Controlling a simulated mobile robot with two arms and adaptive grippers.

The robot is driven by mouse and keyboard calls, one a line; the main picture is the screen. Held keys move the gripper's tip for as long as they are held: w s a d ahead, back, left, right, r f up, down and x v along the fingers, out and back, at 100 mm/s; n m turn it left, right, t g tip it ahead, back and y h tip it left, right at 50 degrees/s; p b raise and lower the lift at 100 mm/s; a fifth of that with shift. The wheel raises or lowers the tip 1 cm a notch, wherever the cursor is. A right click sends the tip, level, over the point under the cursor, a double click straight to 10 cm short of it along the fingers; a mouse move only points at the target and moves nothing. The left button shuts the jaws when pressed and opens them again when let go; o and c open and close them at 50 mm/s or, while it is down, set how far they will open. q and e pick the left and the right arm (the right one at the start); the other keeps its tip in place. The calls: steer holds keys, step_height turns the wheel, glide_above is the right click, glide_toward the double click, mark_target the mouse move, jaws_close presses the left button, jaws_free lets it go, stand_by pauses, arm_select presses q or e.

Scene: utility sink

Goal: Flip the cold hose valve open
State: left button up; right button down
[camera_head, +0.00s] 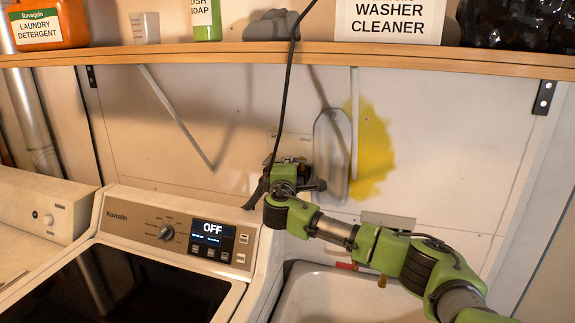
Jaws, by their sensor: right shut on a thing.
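My right gripper (288,172) is at the back wall, above the gap between the washer and the sink. It is shut on a hose valve at the wall box. The gripper and wrist hide most of the valve, so its handle's angle cannot be told. A pale label plate (293,139) shows just above the gripper; its print is too small to read surely. My left gripper is not in view.
A washer (262,250) with a display reading OFF stands left of the gripper. A white sink (335,300) lies below my right arm. A wooden shelf (230,53) with bottles and boxes runs above. A dark cable (286,90) hangs close to the gripper.

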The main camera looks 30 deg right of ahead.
mark_target(298, 178)
steer(key=n+t+y, duration=0.1)
steer(key=y, duration=0.1)
steer(key=s+n+t+y, duration=0.1)
steer(key=n+y, duration=0.1)
steer(key=y, duration=0.1)
steer(key=s+n+t+y, duration=0.1)
steer(key=n+y, duration=0.1)
steer(key=shift+s+d+y, duration=0.1)
steer(key=shift+d+y, duration=0.2)
steer(key=shift+d, duration=0.05)
steer(key=n+y, duration=0.2)
steer(key=y, duration=0.1)
steer(key=shift+s+d+r+t+p, duration=0.1)
steer(key=shift+s+d+t+p, duration=0.05)
steer(key=shift+s+t+p, duration=0.2)
steer(key=shift+s+d+n+y+p, duration=0.15)
steer(key=shift+n+y+p, duration=0.15)
steer(key=shift+n+y, duration=0.45)
steer(key=shift+s+a+n+y+p, duration=0.15)
steer(key=shift+n+y+p, duration=0.25)
steer(key=shift+y, duration=0.55)
steer(key=shift+d, duration=0.1)
steer(key=c, duration=2.2)
jaws_free()
